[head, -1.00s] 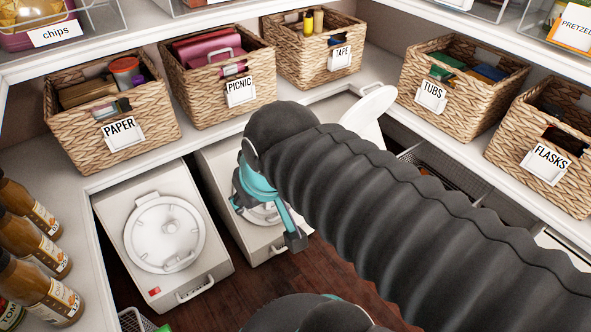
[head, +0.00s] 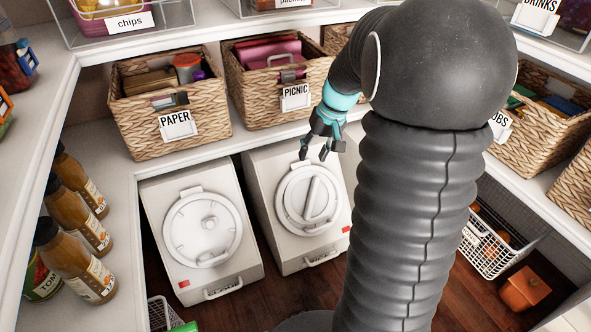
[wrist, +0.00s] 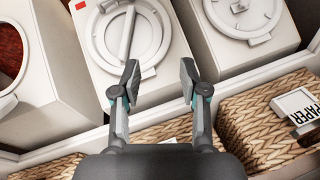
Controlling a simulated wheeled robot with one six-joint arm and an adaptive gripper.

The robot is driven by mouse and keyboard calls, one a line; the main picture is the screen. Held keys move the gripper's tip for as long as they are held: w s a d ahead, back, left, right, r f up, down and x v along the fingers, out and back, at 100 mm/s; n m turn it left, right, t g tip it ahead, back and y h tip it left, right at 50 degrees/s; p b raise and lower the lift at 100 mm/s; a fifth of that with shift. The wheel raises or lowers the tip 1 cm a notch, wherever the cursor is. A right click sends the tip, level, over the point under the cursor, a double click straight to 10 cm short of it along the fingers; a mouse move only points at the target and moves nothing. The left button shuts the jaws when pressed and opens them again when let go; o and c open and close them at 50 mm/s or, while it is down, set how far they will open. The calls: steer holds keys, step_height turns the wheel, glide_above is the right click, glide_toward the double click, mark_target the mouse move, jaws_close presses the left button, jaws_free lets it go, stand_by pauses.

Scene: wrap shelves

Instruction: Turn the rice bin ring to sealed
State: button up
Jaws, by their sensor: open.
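Two pale bins stand on the floor under the shelf; no name on either can be read, so I cannot tell which holds rice. The right bin (head: 270,168) has a round lid ring (head: 309,200) with a straight bar across it, lying nearly front to back. My gripper (head: 317,152) is open and empty, above the back edge of the right bin, apart from the ring. In the wrist view my gripper (wrist: 158,70) points toward the barred ring (wrist: 125,35).
Each bin has a red mark and a front handle. Wicker baskets PAPER (head: 168,105) and PICNIC (head: 262,85) sit on the shelf close above. Sauce bottles (head: 75,235) stand left. A white wire basket (head: 487,245) is right. My arm hides the middle right.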

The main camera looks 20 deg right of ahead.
steer(key=m+y, duration=0.1)
steer(key=y, duration=0.1)
glide_toward(314, 194)
steer(key=b+x, duration=0.1)
steer(key=x, duration=0.9)
steer(key=shift+f+b, duration=0.15)
steer(key=shift+b, duration=0.15)
steer(key=shift+c, duration=0.3)
jaws_close()
